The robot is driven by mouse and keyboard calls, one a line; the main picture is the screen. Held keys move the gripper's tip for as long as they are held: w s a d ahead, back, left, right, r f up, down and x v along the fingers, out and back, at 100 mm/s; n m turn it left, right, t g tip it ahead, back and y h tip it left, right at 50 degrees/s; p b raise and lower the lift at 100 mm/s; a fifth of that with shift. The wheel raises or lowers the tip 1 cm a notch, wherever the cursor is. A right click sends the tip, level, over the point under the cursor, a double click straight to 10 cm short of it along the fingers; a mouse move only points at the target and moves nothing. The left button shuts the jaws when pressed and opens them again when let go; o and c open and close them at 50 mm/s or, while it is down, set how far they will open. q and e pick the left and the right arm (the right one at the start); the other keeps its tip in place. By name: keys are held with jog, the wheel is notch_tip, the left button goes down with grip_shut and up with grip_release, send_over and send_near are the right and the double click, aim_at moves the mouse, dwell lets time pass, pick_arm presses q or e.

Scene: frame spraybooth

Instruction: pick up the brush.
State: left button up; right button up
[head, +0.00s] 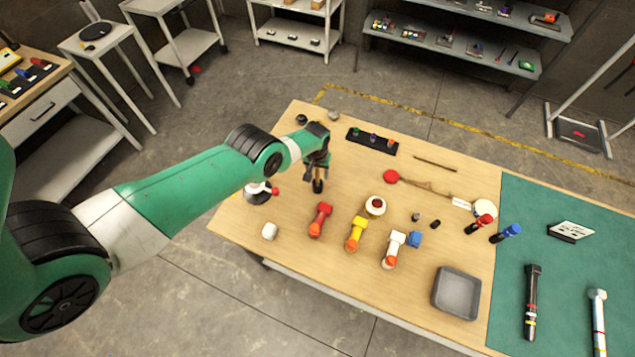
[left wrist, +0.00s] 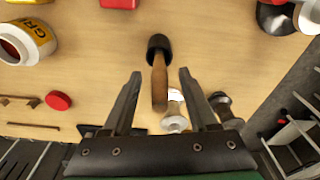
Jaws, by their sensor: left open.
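The brush has a brown wooden handle (left wrist: 159,85) and a dark round head (left wrist: 159,43), and appears to stand on the wooden table with its handle up. In the head view its dark lower part (head: 318,186) shows just below my left gripper (head: 317,168), which hides the rest. In the left wrist view my left gripper (left wrist: 160,74) is open, one finger on each side of the handle. Gaps show on both sides, so the fingers appear not to touch it. My right gripper is not in view.
Red (head: 320,220), yellow (head: 356,234) and white (head: 394,250) bottles stand nearer the front edge. A round container (head: 375,205) is to the right. A black rack (head: 372,141) lies behind, and a black-and-white item (head: 258,192) sits left. A grey tray (head: 456,292) is at front right.

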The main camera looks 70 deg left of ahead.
pick_arm(q)
jog(key=shift+r, duration=0.1)
grip_shut()
dwell(0.3)
